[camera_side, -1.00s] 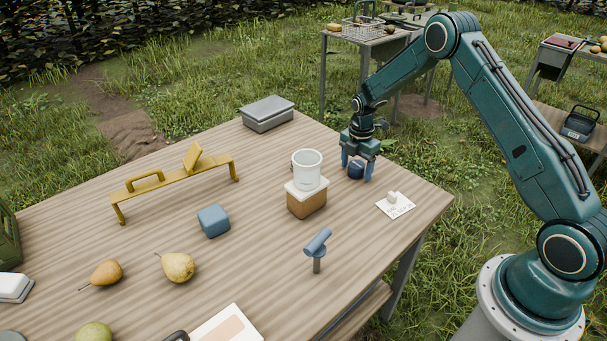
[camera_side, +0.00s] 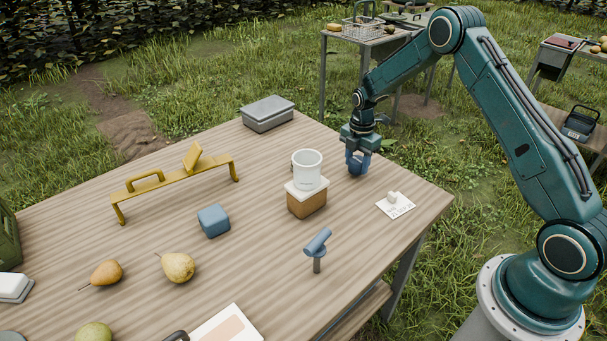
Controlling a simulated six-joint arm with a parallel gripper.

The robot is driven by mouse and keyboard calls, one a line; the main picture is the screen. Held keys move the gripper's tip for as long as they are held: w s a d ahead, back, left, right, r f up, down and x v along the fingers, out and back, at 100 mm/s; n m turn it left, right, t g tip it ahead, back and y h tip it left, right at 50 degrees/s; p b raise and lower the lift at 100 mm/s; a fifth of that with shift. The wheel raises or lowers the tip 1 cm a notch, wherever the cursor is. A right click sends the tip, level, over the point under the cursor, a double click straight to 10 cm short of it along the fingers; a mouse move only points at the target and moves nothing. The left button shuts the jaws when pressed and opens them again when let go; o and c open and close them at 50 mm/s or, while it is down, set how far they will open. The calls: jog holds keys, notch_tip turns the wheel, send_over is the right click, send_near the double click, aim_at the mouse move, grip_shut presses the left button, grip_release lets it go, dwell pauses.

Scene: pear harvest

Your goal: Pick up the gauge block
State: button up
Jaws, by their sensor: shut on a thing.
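The gauge block, seemingly the small dark blue piece (camera_side: 357,168), is near the table's right back edge. My gripper (camera_side: 357,170) points down and is shut on it, with a finger at each side. The fingers hide much of the piece. It is at or very close to the tabletop; I cannot tell whether it is clear of the wood.
A white cup (camera_side: 307,170) stands on a brown box (camera_side: 307,203) just left of my gripper. A white card (camera_side: 396,206) with a small white piece lies to the right. A larger blue block (camera_side: 213,221), yellow rack (camera_side: 175,183), blue-topped stand (camera_side: 317,246) and pears share the table.

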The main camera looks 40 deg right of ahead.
aim_at(357, 160)
notch_tip(357, 160, up, 18)
jog(key=shift+r, duration=0.2)
dwell(0.8)
